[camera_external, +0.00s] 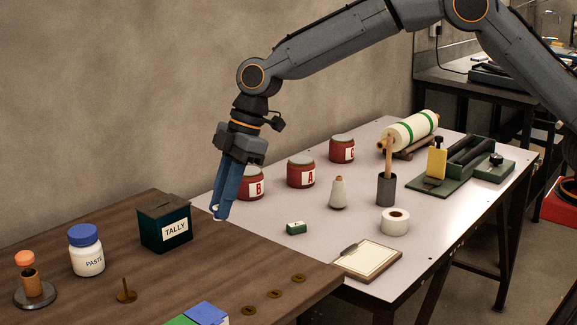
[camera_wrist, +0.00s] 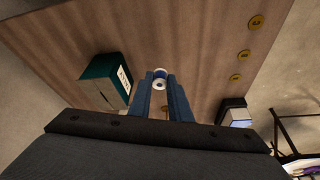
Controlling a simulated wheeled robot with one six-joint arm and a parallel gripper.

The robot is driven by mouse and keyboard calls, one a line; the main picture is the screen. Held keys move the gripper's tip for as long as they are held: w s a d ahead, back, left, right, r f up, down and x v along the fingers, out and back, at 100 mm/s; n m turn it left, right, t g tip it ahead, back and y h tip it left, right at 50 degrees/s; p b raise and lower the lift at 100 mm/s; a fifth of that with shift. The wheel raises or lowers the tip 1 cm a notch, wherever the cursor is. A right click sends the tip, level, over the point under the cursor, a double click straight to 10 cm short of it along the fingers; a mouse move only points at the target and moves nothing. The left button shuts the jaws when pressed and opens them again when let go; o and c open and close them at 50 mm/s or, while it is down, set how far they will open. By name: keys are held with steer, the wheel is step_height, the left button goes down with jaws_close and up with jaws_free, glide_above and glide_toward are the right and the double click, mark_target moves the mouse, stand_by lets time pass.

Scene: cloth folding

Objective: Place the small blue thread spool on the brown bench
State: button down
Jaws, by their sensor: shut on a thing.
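My gripper (camera_external: 219,213), with blue fingers, points down over the brown bench (camera_external: 215,250), near its back right edge beside the white table. It is shut on the small spool. In the wrist view the spool (camera_wrist: 160,73) shows between my gripper's fingertips (camera_wrist: 160,82), with a white end, a dark centre hole and a little blue.
On the bench, a dark green TALLY box (camera_external: 165,224) stands left of my gripper, with a paste jar (camera_external: 87,252), a brass post (camera_external: 126,291) and brass discs (camera_external: 275,294).

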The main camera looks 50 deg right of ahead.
steer(key=r, duration=0.2)
glide_above(193, 277)
steer(key=d, duration=0.2)
steer(key=f, duration=0.3)
steer(key=f+p, duration=0.1)
steer(key=f, duration=0.2)
steer(key=f+p, duration=0.1)
steer(key=f, duration=0.3)
steer(key=shift+s+a+f, duration=0.1)
steer(key=shift+s+a, duration=0.1)
steer(key=shift+a, duration=0.15)
steer(key=shift+f, duration=0.15)
steer(key=c, duration=1.6)
jaws_free()
steer(key=shift+c, duration=0.2)
steer(key=shift+r, duration=0.3)
steer(key=b+v, duration=0.2)
steer(key=v, duration=0.9)
steer(key=shift+d+r, duration=0.25)
steer(key=shift+r, duration=0.05)
